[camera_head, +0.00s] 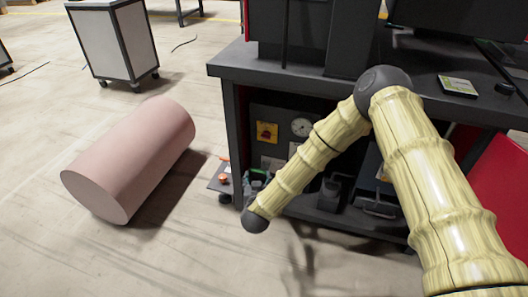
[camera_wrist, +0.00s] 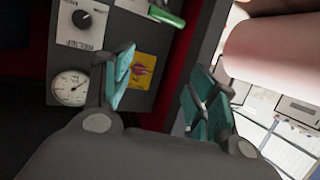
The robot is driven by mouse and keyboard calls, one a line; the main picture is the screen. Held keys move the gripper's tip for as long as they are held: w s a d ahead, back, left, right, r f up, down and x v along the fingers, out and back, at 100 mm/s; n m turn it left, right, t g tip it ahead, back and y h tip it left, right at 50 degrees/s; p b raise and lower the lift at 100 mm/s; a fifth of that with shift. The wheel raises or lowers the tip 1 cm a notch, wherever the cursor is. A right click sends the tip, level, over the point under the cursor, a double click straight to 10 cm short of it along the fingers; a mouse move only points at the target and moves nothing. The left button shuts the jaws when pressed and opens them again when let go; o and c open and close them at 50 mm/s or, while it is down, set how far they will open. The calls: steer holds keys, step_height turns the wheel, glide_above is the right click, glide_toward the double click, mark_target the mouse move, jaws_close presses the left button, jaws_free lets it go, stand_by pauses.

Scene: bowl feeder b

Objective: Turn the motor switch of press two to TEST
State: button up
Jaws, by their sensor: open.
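A red rotary switch on a yellow square plate (camera_head: 267,132) sits on the grey front panel under the bench. In the wrist view the yellow switch plate (camera_wrist: 145,69) shows just beyond my left finger, which overlaps its edge. The red knob is tilted in that view; its lettering is too small to read, so its setting and press number cannot be told. My gripper (camera_wrist: 160,74) is open and empty, with teal fingers spread wide. The gap between them lies beside the switch. In the head view my gripper (camera_head: 254,181) is mostly hidden by my arm.
Beside the switch are a round gauge (camera_wrist: 70,88) and a black knob marked RELIEF (camera_wrist: 82,19). A green-handled part (camera_wrist: 167,17) also sits there. A pink cylinder (camera_head: 130,160) lies on the floor to the left. Orange-topped parts (camera_head: 224,170) stand low beside the bench.

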mark_target(265, 137)
steer(key=w+r+m+t+h+b, duration=0.1)
steer(key=w+h+b, duration=0.1)
steer(key=w+b, duration=0.2)
steer(key=w+d+m+h+b, duration=0.1)
steer(key=w+b, duration=0.4)
steer(key=w, duration=0.3)
steer(key=w+d+r+m+t+h+b, duration=0.1)
steer(key=w+h+b, duration=0.1)
steer(key=w+b, duration=0.2)
steer(key=shift+w+r+m+t+h+b, duration=0.15)
steer(key=shift+w+r+b, duration=0.05)
steer(key=shift+w, duration=0.5)
steer(key=shift+w+r+m+t+h+b, duration=0.15)
steer(key=shift+w, duration=0.55)
steer(key=shift+w+d+r, duration=0.15)
steer(key=shift+w+d, duration=0.05)
steer(key=shift+w, duration=0.35)
steer(key=c, duration=1)
